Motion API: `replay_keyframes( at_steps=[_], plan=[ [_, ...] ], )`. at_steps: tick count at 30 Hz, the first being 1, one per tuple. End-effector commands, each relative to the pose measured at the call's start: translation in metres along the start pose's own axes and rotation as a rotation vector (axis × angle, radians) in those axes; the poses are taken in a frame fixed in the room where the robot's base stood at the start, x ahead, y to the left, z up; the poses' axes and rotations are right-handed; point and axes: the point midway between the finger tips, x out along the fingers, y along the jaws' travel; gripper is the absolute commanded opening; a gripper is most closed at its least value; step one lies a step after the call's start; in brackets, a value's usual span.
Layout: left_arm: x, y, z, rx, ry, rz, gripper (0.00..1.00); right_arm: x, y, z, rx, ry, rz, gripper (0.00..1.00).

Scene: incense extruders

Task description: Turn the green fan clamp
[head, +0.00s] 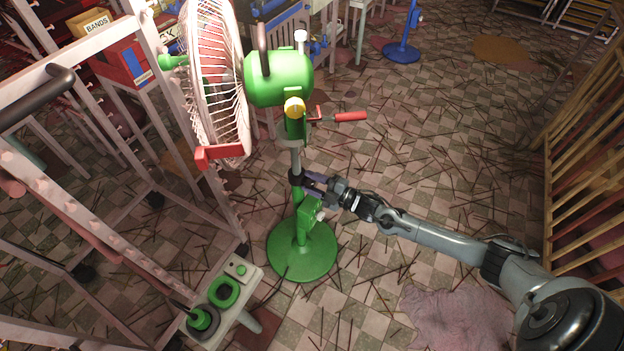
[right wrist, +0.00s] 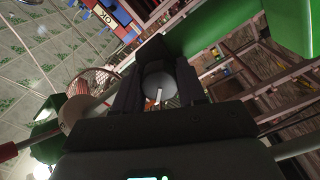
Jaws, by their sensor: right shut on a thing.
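The green fan stands upright, with a green motor housing (head: 280,79), a white wire cage (head: 215,85) and a round green base (head: 302,250). Its clamp (head: 295,177) is a dark collar on the pole, where the grey upper tube meets the green lower tube. My right gripper (head: 312,182) reaches it from the right. In the right wrist view, the dark round clamp knob (right wrist: 158,86) sits between the two fingers, which are shut on it. The fingers partly hide the collar. My left gripper is not in view.
A red-handled crank (head: 350,117) sticks out above my right gripper. A white rack (head: 120,130) stands at left, and a small stand with green rings (head: 228,291) is near the base. A wooden slatted frame (head: 585,150) is at right. Thin sticks litter the tiled floor.

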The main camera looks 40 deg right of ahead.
Motion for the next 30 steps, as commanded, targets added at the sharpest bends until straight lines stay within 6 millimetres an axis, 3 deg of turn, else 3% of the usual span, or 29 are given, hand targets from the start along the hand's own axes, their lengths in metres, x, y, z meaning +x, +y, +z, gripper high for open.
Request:
replay_keyframes(
  at_steps=[21, 30],
  plan=[
    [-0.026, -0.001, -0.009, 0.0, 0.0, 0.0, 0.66, -0.002, -0.002, 0.004, -0.669, -0.009, -0.013, 0.1],
    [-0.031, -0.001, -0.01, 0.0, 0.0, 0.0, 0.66, -0.002, -0.001, 0.004, -0.863, -0.008, -0.013, 0.1]
  ],
)
